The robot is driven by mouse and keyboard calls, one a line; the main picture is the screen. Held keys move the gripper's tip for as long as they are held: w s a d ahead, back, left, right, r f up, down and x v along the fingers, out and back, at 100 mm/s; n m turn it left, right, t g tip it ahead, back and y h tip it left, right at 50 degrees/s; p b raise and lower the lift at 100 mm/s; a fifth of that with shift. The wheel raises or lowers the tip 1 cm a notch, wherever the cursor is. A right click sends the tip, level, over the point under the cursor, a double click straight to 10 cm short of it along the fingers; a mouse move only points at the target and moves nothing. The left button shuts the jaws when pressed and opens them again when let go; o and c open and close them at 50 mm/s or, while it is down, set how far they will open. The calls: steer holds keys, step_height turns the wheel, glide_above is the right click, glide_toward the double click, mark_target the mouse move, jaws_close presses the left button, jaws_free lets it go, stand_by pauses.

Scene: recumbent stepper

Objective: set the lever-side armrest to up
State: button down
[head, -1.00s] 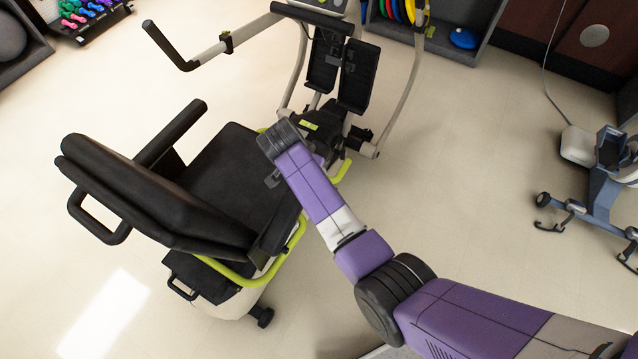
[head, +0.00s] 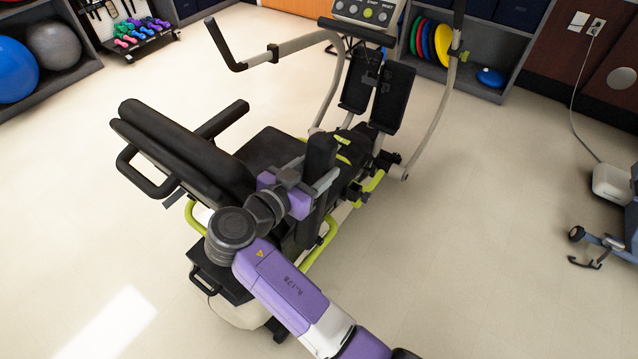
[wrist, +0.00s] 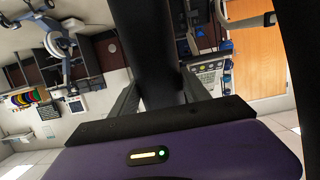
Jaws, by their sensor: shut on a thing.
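The recumbent stepper's near-side armrest (head: 320,153) is a black padded bar beside the seat (head: 270,148), on the side with the lime-green lever (head: 321,243). It stands steep in the head picture; its lower end is partly hidden by my gripper and wrist. My gripper (head: 322,181) is shut on this armrest, with its grey fingers on either side of the bar. In the wrist view the dark armrest (wrist: 146,45) runs up between the two fingers of my gripper (wrist: 160,95). The far armrest (head: 224,118) slants forward from the backrest (head: 180,147).
The stepper's handle arm (head: 300,44), footplates (head: 391,97) and console (head: 366,12) are ahead of the seat. A shelf with coloured discs (head: 428,42) stands at the back. A blue-framed device (head: 617,240) is at right. Floor between is clear.

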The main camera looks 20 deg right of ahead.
steer(key=shift+s+a+t+h+b, duration=0.4)
steer(key=shift+s+a+b, duration=0.25)
steer(key=shift+a+b, duration=0.35)
steer(key=shift+s+a+t+h+b, duration=0.25)
steer(key=shift+s+a+h+b, duration=0.2)
steer(key=shift+s+a+b, duration=0.5)
steer(key=shift+s+a+t+h+b, duration=0.4)
steer(key=shift+a+b, duration=0.4)
steer(key=shift+b, duration=0.35)
steer(key=c, duration=0.5)
jaws_free()
steer(key=shift+b+v, duration=0.45)
steer(key=shift+v, duration=3.45)
